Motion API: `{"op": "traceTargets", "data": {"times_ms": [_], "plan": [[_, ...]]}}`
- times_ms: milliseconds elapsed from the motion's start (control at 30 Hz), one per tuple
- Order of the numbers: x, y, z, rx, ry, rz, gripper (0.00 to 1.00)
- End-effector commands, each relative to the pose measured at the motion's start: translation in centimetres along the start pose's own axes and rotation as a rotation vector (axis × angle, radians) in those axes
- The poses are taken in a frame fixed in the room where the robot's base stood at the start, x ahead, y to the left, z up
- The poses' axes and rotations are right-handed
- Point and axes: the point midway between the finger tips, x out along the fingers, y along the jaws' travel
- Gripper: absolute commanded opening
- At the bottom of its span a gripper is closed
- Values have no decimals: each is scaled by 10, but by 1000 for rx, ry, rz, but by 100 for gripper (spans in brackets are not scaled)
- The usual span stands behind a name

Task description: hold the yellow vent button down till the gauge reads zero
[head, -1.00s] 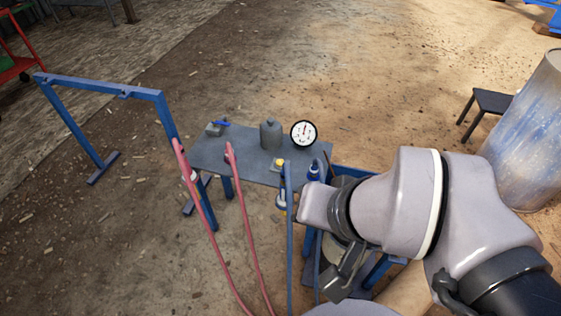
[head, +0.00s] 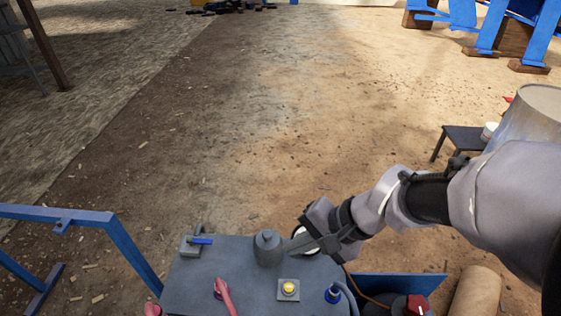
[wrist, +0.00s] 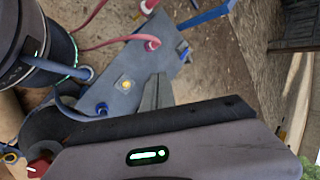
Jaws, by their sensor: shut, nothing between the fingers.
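The yellow vent button (head: 289,288) sits on a small pale square base on the grey bench plate (head: 240,300). It also shows in the wrist view (wrist: 126,85). The round white gauge (head: 306,240) is behind the plate's far right part. My gripper covers most of its face, so I cannot read the needle. My gripper (head: 288,250) is shut and empty, its grey fingers pointing left between the gauge and the button. Nothing shows it touching the button. In the wrist view, the finger wedge (wrist: 156,92) is to the right of the button.
A grey cylinder (head: 267,248) stands close to my fingertips. A blue-handled valve (head: 199,241) is at the plate's left, a pink hose (head: 224,294) and a blue fitting (head: 333,294) near its front. A blue frame (head: 130,250) stands left. A red knob (head: 416,305) is at right.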

Motion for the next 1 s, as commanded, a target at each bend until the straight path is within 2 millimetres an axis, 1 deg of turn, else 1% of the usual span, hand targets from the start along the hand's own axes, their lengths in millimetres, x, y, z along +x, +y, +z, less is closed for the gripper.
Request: {"op": "traceTargets", "data": {"times_ms": [33, 67, 100, 167, 200, 267, 300, 400, 500, 600, 667, 1000], "plan": [[19, 1, -12, 68, -41, -25, 0], [32, 1, -21, 105, -57, -46, 0], [48, 4, -31, 157, -74, -71, 0], [73, 12, -47, 232, -89, -102, 0], [89, 19, -57, 281, -94, -119, 0], [112, 32, -69, 349, -94, -137, 0], [126, 42, -76, 391, -91, -146, 0], [156, 65, -88, 478, -78, -156, 0], [176, 84, -94, 535, -64, -158, 0], [187, 96, -98, 566, -54, -157, 0], [190, 99, -98, 574, -51, -156, 0], [191, 100, -99, 577, -50, -156, 0]]}}
